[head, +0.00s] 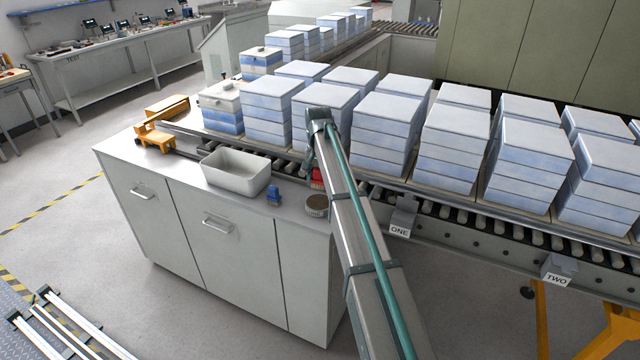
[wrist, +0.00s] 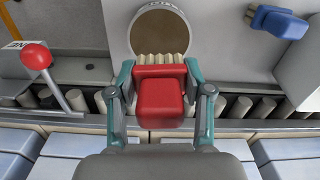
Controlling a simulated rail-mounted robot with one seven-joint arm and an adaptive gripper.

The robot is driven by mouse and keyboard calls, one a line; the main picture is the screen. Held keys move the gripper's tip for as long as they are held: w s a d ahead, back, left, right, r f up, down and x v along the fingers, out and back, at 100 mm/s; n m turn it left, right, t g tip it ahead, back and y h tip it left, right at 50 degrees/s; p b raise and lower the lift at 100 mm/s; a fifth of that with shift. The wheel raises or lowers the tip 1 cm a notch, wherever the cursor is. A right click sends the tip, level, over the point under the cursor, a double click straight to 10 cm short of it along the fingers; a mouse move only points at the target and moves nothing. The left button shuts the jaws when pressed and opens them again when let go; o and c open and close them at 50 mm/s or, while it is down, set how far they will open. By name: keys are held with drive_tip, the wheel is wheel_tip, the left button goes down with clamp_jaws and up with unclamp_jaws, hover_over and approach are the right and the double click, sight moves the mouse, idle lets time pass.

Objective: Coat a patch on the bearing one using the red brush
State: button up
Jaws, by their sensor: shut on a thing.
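In the wrist view, my gripper (wrist: 160,72) is shut on the red brush (wrist: 160,98), its fingers on both sides of it. The pale bristles point away from me and overlap the near rim of a round tin with brown contents (wrist: 160,32); I cannot tell whether they touch it. In the head view, my arm hides most of the gripper, and only a bit of the red brush (head: 316,178) shows above the tin (head: 317,206). Bearing one (head: 404,212), a grey block with a sign "ONE" (head: 399,231), sits on the conveyor's side rail right of my arm.
A blue brush (head: 273,195) and a white tray (head: 236,175) stand on the cabinet top left of the tin. Stacked blue-white blocks (head: 385,130) line the roller conveyor. A red-knobbed lever (wrist: 37,57) rises at the wrist view's left. The "TWO" bearing (head: 563,262) is farther right.

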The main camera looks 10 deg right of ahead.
sight(319, 202)
drive_tip(key=shift+f+b, duration=1.4)
drive_tip(key=shift+f, duration=1.4)
drive_tip(key=shift+f, duration=0.55)
idle(0.4)
drive_tip(key=shift+r, duration=0.15)
drive_tip(key=shift+r+p, duration=2)
drive_tip(key=shift+r, duration=1.4)
